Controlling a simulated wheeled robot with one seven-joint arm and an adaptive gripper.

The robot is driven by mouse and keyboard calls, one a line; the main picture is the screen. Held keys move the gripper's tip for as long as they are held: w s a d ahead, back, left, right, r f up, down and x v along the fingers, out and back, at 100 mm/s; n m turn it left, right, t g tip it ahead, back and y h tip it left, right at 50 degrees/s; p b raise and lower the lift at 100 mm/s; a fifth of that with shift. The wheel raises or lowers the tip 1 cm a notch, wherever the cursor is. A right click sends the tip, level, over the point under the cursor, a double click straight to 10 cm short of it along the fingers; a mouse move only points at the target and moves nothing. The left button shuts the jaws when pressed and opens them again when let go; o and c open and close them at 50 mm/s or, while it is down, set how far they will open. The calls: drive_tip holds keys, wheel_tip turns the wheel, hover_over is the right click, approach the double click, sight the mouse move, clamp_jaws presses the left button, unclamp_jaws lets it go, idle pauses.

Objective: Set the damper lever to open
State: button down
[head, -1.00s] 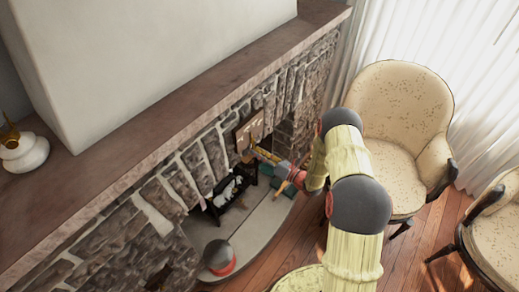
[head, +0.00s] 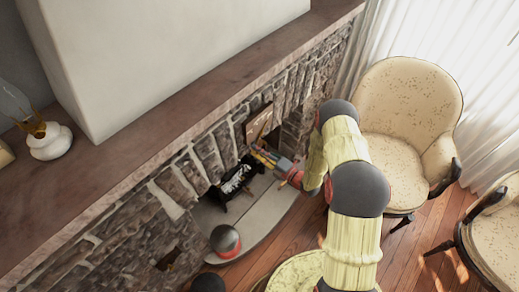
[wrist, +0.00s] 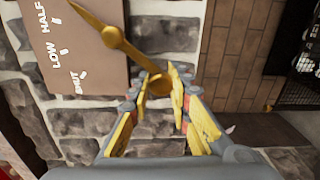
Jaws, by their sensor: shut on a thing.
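The damper panel is a brown plate on the stone fireplace front, seen in the head view (head: 258,120) and at the upper left of the wrist view (wrist: 88,50). Its white marks read SHUT, LOW and HALF; no open mark is in view. The brass damper lever (wrist: 133,58) slants across the panel, from the top edge of the wrist view down right to a round knob. My gripper (wrist: 160,80) is shut on the knob end, with yellow-padded fingers on both sides. In the head view my gripper (head: 262,157) is at the panel's lower edge.
The firebox with a black grate (head: 238,182) lies below the panel, over a grey hearth (head: 262,200). A cream armchair (head: 405,110) stands right of my arm. Stone wall surrounds the panel.

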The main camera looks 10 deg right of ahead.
drive_tip(key=shift+r+m, duration=0.3)
drive_tip(key=shift+m, duration=0.1)
drive_tip(key=c, duration=1.9)
unclamp_jaws()
drive_tip(key=shift+o, duration=1.3)
drive_tip(key=shift+f, duration=0.1)
drive_tip(key=shift+s+a, duration=0.1)
drive_tip(key=v, duration=1.2)
